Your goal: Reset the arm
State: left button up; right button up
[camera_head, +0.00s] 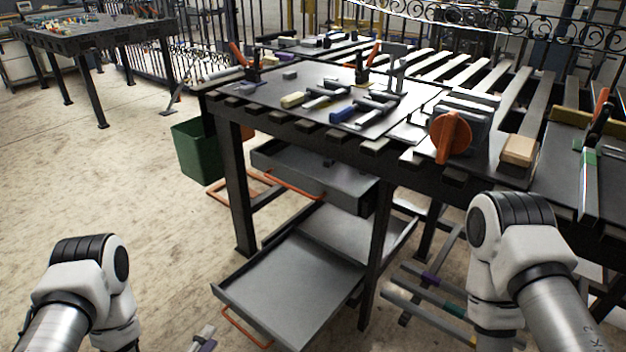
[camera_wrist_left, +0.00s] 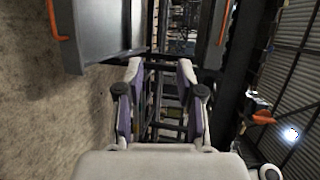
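My left arm (camera_head: 85,285) comes in at the lower left of the head view, over bare floor in front of the workbench. Only the tip of my left gripper (camera_head: 203,338) shows there, at the bottom edge, left of the lower drawer. In the left wrist view my left gripper (camera_wrist_left: 159,72) has its two fingers apart with nothing between them, so it is open and empty. My right arm (camera_head: 520,255) is bent in front of the bench at the lower right. Its gripper is not in view.
The dark workbench (camera_head: 232,180) carries clamps and tools. Its upper drawer (camera_head: 330,180) and lower drawer (camera_head: 285,285) stand pulled out, with orange handles. A green bin (camera_head: 195,152) stands beside it. Another table (camera_head: 90,40) is far left. The floor at left is clear.

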pick_arm(q)
jog(key=s+d+r+n+g+y+p, duration=0.1)
jog(key=s+r+n+g+p, duration=0.3)
jog(key=r+p, duration=0.35)
jog(key=s+d+r+n+g+y+p, duration=0.1)
jog(key=s+r+n+g+y+p, duration=0.1)
jog(key=s+r+n+g+p, duration=0.4)
jog(key=s+a+n+g+y, duration=0.1)
jog(key=s+n+g, duration=0.1)
jog(key=s+n, duration=0.4)
jog(key=s+a+n+g+y+p, duration=0.1)
jog(key=s+a+n+g, duration=0.1)
jog(key=s+n, duration=0.4)
jog(key=shift+s+f+n+g, duration=0.3)
jog(key=shift+s+n+g, duration=0.15)
jog(key=shift+s, duration=0.35)
pick_arm(e)
notch_tip(320, 180, up, 19)
